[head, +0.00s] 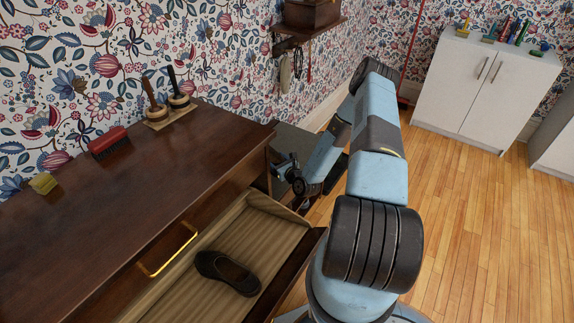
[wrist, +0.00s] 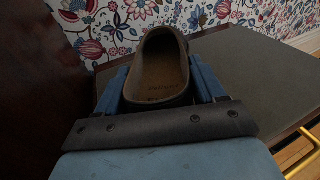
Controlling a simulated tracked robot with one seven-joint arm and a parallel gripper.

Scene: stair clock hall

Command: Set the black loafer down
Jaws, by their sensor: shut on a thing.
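The black loafer (wrist: 163,62) is between the two blue fingers of my gripper (wrist: 162,84) in the wrist view, with its opening and brown insole facing the camera. My gripper is shut on it. In the head view my gripper (head: 284,168) is low beside the right end of the brown dresser, over or near a dark grey surface (head: 292,138). The held loafer is mostly hidden there, and I cannot tell whether it touches that surface. Another dark shoe (head: 228,271) lies in the open drawer (head: 262,231).
The dresser top (head: 150,190) carries a red brush (head: 108,143), a yellow block (head: 43,184) and a wooden stand (head: 170,116) with two handled brushes. A wall shelf (head: 318,30) hangs behind. A white cabinet (head: 485,85) stands far right. The wooden floor (head: 480,220) is clear.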

